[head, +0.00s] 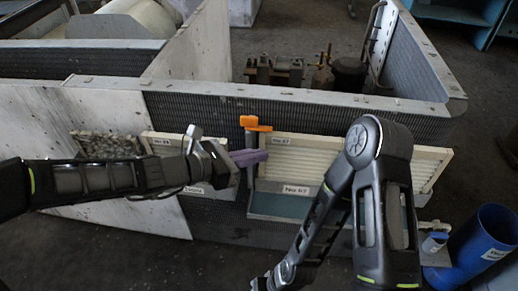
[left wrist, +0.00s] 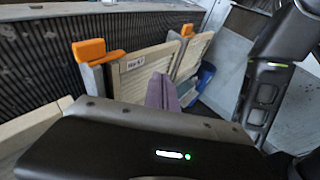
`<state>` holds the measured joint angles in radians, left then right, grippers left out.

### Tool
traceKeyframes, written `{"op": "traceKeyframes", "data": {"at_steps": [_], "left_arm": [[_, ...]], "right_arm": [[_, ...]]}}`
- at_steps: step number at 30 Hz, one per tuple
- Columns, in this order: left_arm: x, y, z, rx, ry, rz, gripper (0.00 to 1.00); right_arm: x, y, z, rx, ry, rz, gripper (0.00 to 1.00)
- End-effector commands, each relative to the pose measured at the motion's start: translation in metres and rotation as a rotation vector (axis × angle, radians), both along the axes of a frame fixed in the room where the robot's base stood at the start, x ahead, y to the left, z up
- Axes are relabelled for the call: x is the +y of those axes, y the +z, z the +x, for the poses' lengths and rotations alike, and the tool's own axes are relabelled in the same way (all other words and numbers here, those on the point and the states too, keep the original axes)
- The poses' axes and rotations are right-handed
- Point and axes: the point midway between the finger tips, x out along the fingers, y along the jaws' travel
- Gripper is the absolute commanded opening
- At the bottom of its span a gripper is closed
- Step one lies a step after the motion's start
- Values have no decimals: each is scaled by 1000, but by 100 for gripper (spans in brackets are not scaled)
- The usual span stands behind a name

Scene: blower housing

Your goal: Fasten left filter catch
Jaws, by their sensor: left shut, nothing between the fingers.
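An orange catch (head: 255,123) sits on top of a grey post between two framed filters, its bar extending right toward the upper left corner of the right filter (head: 310,150). In the left wrist view the orange catch (left wrist: 88,50) shows by the labelled filter frame (left wrist: 140,65). My left gripper (head: 262,156) has its purple fingers shut and empty, just below the catch and in front of the post, apart from the orange part. The purple fingers show in the left wrist view (left wrist: 162,92). My right gripper (head: 264,284) is low at the picture's bottom edge, its fingers unclear.
A second orange catch (left wrist: 187,30) stands farther along the filter in the left wrist view. My right arm covers part of the right filter in the head view. A blue bin (head: 488,245) stands on the floor at right. Ribbed housing wall (head: 310,110) runs behind the filters.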

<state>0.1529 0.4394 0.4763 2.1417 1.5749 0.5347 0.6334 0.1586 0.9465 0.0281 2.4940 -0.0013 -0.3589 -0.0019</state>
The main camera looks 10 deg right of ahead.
Motion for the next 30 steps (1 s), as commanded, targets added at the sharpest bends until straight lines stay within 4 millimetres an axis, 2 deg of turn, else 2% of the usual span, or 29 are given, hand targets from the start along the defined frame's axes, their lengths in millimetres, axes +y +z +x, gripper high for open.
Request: {"op": "traceKeyframes", "data": {"at_steps": [4,10,30], "left_arm": [[10,9,-26,-3,1,2,0],[17,16,-46,-2,0,0,0],[19,17,-50,-10,-2,3,0]], "right_arm": [[0,-3,-1,1,0,0,36],[0,-3,-1,1,0,0,36],[0,-3,-1,1,0,0,36]]}}
